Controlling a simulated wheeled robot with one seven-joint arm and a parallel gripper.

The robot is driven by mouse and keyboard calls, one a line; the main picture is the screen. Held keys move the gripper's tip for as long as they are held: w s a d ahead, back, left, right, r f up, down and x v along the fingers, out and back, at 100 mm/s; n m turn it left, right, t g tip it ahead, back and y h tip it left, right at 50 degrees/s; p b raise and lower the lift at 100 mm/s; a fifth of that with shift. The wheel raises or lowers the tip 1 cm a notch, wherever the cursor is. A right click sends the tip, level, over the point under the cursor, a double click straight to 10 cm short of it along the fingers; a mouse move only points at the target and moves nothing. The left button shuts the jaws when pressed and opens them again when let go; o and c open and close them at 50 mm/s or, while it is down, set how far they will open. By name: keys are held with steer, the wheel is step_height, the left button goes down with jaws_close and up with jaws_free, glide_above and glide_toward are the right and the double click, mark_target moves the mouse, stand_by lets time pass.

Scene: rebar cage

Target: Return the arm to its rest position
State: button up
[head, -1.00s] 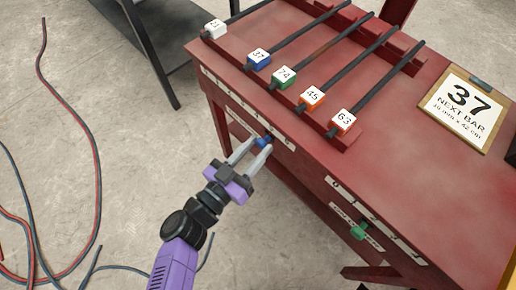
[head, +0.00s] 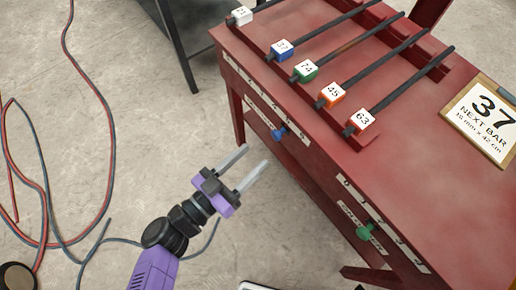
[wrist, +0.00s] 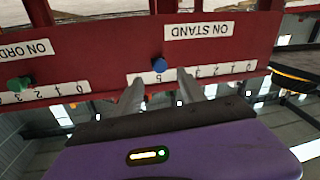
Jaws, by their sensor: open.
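My gripper (head: 254,168) is open and empty in the head view, out in front of the red bench (head: 420,165) and apart from it. My purple and black arm reaches up to it from the lower left. The blue knob (head: 280,134) on the bench's front scale stands clear of the fingers, up and to the right of them. In the wrist view, the two grey fingers (wrist: 171,90) point toward the bench front, with the blue knob (wrist: 159,65) beyond them under the "ON STAND" label (wrist: 198,31).
A green knob (head: 365,231) sits on a second scale. Several tagged bars lie on the bench top beside a "37 NEXT BAR" sign (head: 486,118). A dark-framed table (head: 180,45) stands at the back. Red and blue cables (head: 108,150) lie on the floor at left.

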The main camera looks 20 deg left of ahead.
steer(key=shift+s+a, duration=0.1)
stand_by(0.6)
steer(key=d+f+m+g+y, duration=0.1)
steer(key=d+f+m, duration=0.1)
steer(key=d+m, duration=0.35)
steer(key=s+d+r+n+y, duration=0.2)
steer(key=s+d, duration=0.7)
steer(key=d, duration=0.1)
steer(key=s+d+r+n+y, duration=0.2)
steer(key=s+d, duration=0.7)
steer(key=d, duration=0.2)
step_height(320, 180, up, 22)
steer(key=s+d+n+y+p, duration=0.2)
steer(key=n+p, duration=0.3)
steer(key=p, duration=1.1)
steer(key=shift+s+d+f+y, duration=0.15)
steer(key=shift+d+f+y, duration=0.1)
steer(key=shift+y, duration=0.65)
